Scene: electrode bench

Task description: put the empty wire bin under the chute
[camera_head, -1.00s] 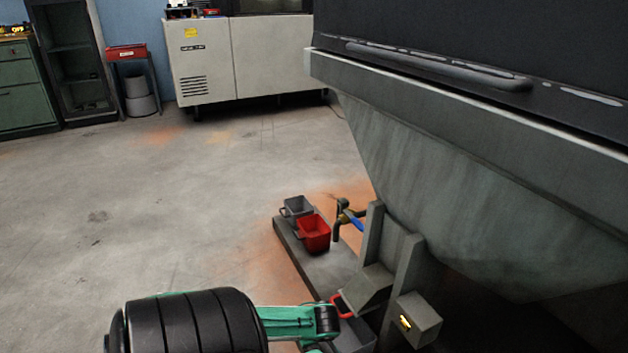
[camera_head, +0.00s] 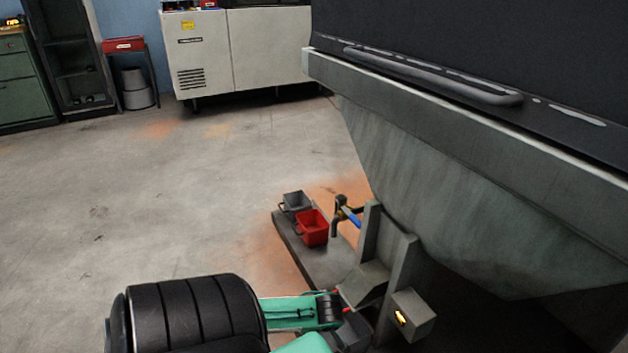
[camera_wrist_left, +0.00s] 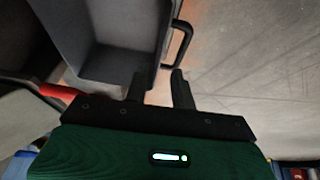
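A grey bin (camera_wrist_left: 115,45) fills the upper left of the left wrist view, with an empty-looking inside and a black side handle (camera_wrist_left: 181,45). It partly shows in the head view (camera_head: 352,332), below the sloped grey chute (camera_head: 364,283). My left gripper (camera_wrist_left: 159,88) is open, its two fingers apart at the bin's near side and just short of the handle; I cannot tell if they touch it. In the head view my left arm covers part of the bin. A red bin (camera_head: 311,229) and another grey bin (camera_head: 296,203) stand on the low platform. My right gripper is out of view.
The large grey hopper (camera_head: 470,200) overhangs the right side. A valve with a blue lever (camera_head: 351,217) and upright posts (camera_head: 400,270) stand beside the platform (camera_head: 322,262). A red part (camera_wrist_left: 55,92) lies left of my gripper. The floor at left is clear.

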